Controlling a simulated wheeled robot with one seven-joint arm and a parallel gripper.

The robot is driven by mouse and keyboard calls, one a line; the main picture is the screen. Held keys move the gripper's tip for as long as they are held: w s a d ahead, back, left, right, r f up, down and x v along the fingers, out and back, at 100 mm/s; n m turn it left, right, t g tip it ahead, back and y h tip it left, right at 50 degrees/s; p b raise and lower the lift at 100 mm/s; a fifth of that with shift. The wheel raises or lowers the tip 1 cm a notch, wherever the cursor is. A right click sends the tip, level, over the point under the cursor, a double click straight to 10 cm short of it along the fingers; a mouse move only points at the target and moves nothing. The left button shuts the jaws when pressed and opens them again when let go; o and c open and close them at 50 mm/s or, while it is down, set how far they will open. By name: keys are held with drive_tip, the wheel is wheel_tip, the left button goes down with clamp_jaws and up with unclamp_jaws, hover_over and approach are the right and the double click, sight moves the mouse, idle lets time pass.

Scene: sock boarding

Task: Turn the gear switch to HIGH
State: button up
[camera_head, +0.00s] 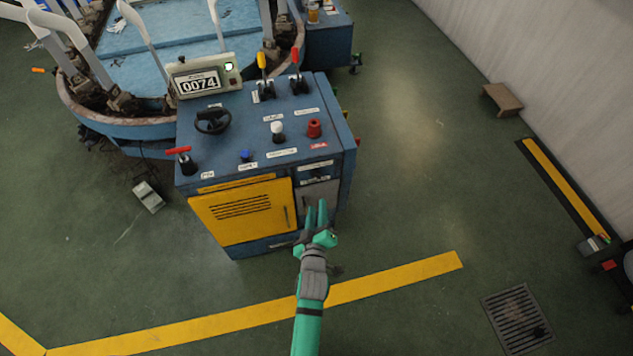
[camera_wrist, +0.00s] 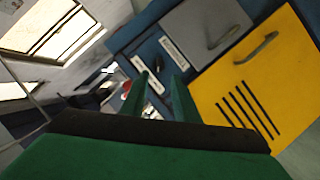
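The blue control cabinet (camera_head: 228,160) stands in the head view with several controls on its sloped top. These are a white-topped knob (camera_head: 277,130), a red knob (camera_head: 314,128), a small blue knob (camera_head: 246,156), a red-handled valve (camera_head: 180,152), a black handwheel (camera_head: 212,121), a yellow lever (camera_head: 262,64) and a red lever (camera_head: 296,60). Their labels are too small to read, so I cannot tell which is the gear switch. My green gripper (camera_head: 316,208) is open and empty, in front of the cabinet's right side. Its two parted fingers also show in the wrist view (camera_wrist: 161,88).
A counter display (camera_head: 201,80) reading 0074 stands at the panel's back left. The yellow door (camera_head: 243,212) and a grey door (camera_head: 318,198) are on the cabinet's front. A ring of white sock forms (camera_head: 142,30) stands behind. Floor to the right is mostly clear.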

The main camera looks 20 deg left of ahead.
sight(317, 178)
drive_tip(key=shift+n, duration=0.4)
drive_tip(key=x, duration=0.8)
drive_tip(key=r+x, duration=0.1)
drive_tip(key=x, duration=0.3)
drive_tip(key=shift+w+a+f, duration=0.2)
drive_tip(key=shift+w+a, duration=0.2)
drive_tip(key=shift+w, duration=0.05)
clamp_jaws()
